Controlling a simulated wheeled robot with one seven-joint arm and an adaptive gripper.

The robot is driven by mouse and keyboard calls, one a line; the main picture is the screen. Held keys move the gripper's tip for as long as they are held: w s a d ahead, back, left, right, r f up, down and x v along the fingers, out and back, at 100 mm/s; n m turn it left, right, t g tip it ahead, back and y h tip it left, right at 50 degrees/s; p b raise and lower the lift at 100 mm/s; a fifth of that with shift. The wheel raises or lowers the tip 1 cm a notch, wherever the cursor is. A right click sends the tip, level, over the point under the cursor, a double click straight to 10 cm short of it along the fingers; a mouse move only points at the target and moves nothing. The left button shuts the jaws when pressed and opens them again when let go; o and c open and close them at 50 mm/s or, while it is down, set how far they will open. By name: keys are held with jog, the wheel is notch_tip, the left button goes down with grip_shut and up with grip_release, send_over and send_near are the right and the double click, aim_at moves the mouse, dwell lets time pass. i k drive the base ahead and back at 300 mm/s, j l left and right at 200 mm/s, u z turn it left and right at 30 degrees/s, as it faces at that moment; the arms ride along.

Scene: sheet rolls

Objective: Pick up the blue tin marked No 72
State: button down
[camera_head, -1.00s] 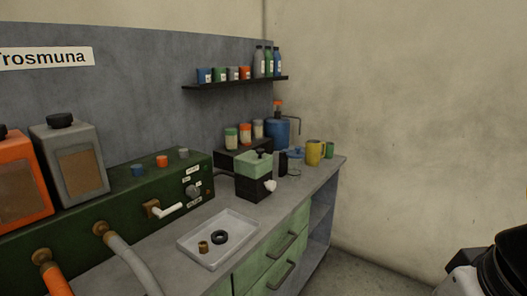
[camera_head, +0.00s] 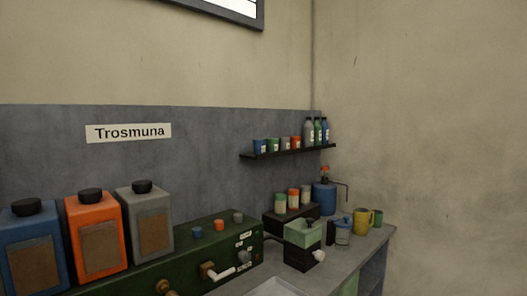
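A small blue tin (camera_head: 260,146) stands at the left end of the black wall shelf (camera_head: 290,152). It has a pale label, too small for me to read, so I cannot tell whether it is marked No 72. Green, grey and orange tins stand in a row to its right, then several bottles, one of them blue (camera_head: 325,131). My gripper is not in view.
A worktop below holds a green machine (camera_head: 190,258), large canisters at left, a green-and-black box (camera_head: 302,240), a blue pump container (camera_head: 324,198), jars and mugs (camera_head: 362,221). Space in front of the shelf looks clear. A wall closes the right side.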

aim_at(259, 145)
jog(key=i+l+u, duration=0.15)
jog(key=l+u, duration=0.2)
jog(key=i+l+u, duration=0.15)
jog(key=l+u, duration=0.2)
jog(key=i+l+u, duration=0.1)
jog(key=l, duration=0.55)
jog(key=i+l, duration=0.15)
jog(key=l, duration=0.55)
jog(key=i+l+u, duration=0.15)
jog(key=l, duration=1.2)
jog(key=i+u, duration=0.05)
